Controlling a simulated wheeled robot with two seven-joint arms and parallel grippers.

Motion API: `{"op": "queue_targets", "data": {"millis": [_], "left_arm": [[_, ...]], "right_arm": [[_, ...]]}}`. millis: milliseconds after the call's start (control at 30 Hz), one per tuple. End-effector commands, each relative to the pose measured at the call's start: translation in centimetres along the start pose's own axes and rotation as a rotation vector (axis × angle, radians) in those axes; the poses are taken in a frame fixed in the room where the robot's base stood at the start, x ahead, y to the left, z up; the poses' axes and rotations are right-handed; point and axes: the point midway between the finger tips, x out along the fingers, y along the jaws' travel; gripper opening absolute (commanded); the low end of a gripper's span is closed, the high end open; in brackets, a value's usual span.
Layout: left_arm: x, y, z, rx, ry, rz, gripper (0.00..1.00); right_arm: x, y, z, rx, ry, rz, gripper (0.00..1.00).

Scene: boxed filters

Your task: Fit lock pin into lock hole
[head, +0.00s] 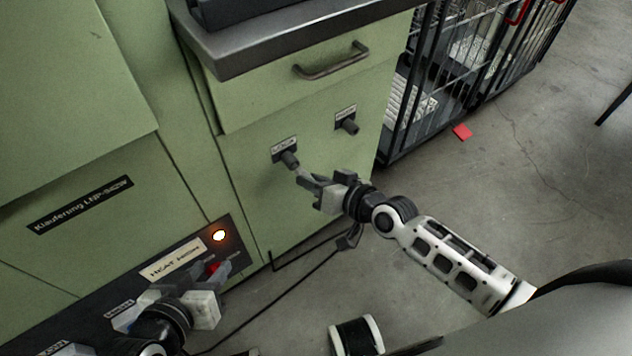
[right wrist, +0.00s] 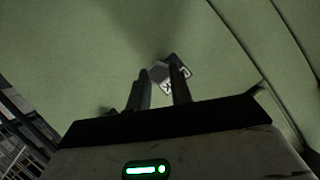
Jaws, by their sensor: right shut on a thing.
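The green cabinet door (head: 300,215) carries two small labelled fittings. At the left label (head: 284,145), which seems to read LOCK, a dark grey cylindrical pin (head: 290,159) sticks out from the door. My right gripper (head: 302,174) is shut on this pin, its fingers pointing at the label. In the right wrist view, the grey pin end (right wrist: 158,71) shows just beyond the two dark fingers (right wrist: 161,88), over the label. The hole is hidden, so I cannot tell how deep the pin sits. My left gripper (head: 206,300) is by the control panel; its finger gap is unclear.
A second dark knob (head: 347,127) sits under the right label. A drawer handle (head: 332,62) is above. The panel has a lit orange lamp (head: 219,235) and a red switch (head: 214,268). A black cable (head: 270,302) crosses the floor area. A wire cage (head: 440,95) stands at right.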

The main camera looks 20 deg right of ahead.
Motion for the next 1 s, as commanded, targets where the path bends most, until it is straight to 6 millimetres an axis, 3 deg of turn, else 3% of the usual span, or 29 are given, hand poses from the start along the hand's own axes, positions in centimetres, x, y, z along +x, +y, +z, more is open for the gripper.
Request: {"op": "queue_targets", "data": {"millis": [500, 533, 600, 633, 1000], "left_arm": [[0.1, 0.0, 0.1, 0.0, 0.001, 0.0, 0.36], [0.1, 0.0, 0.1, 0.0, 0.001, 0.0, 0.36], [0.1, 0.0, 0.1, 0.0, 0.001, 0.0, 0.36], [0.1, 0.0, 0.1, 0.0, 0.001, 0.0, 0.36], [0.1, 0.0, 0.1, 0.0, 0.001, 0.0, 0.36]], "right_arm": [[1.2, 0.0, -0.6, -0.001, 0.002, -0.001, 0.0], [1.2, -0.1, -0.6, 0.0, 0.002, -0.001, 0.24], [1.2, -0.1, -0.6, 0.0, 0.001, -0.001, 0.44], [1.2, -0.1, -0.6, 0.0, 0.001, -0.001, 0.47], [1.2, 0.0, -0.5, 0.0, 0.0, 0.0, 0.47]]}}
